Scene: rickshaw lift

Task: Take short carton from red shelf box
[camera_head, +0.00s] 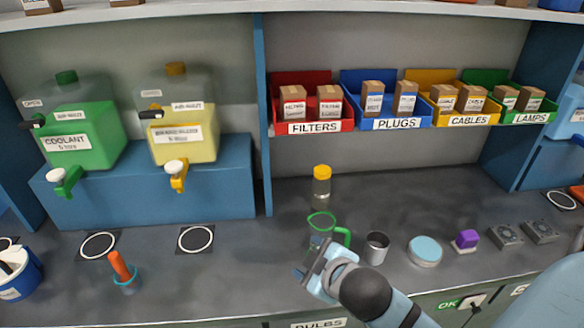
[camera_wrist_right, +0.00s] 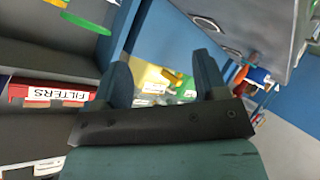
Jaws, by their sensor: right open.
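The red shelf box (camera_head: 314,127), labelled FILTERS, sits on the wall shelf left of the blue box. It holds two brown cartons with white labels, a left one (camera_head: 292,104) and a right one (camera_head: 329,103). I cannot tell which is shorter. My right gripper (camera_head: 312,262) is over the front of the counter, below and in front of the red box, apart from it. Its jaws (camera_wrist_right: 161,70) are open and empty in the wrist view, where the red box (camera_wrist_right: 85,91) shows at the left. My left gripper is not in view.
Blue (camera_head: 388,124), yellow (camera_head: 469,120) and green (camera_head: 531,117) boxes with cartons stand right of the red one. A yellow-capped bottle (camera_head: 321,188), green funnel-like ring (camera_head: 321,222) and metal cup (camera_head: 377,248) stand near my right gripper. A blue divider (camera_head: 262,120) borders the red box's left.

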